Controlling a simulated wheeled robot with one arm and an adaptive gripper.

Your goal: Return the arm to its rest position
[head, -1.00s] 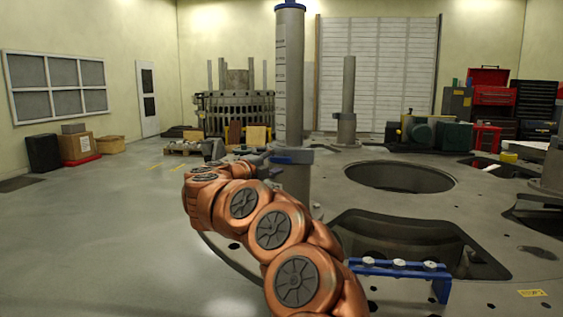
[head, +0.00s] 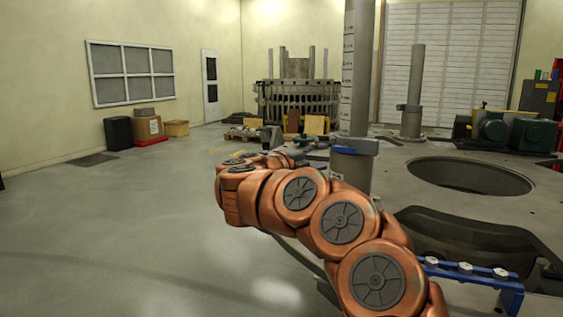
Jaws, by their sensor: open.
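My copper-coloured arm reaches from the lower right of the head view and bends over at its far end. My gripper (head: 298,154) shows small and dark at that end, partly hidden behind the arm's own links. It is open, and I see nothing held in it. It appears just left of a tall grey post (head: 357,80) with a blue-edged collar (head: 355,147); whether they touch cannot be told.
The turret plate (head: 400,170) has a round hole (head: 470,176) and a larger dark opening (head: 470,240). A blue bracket (head: 470,270) with bolts stands at lower right. Open grey floor (head: 110,230) lies left. Boxes (head: 148,128) stand by the left wall.

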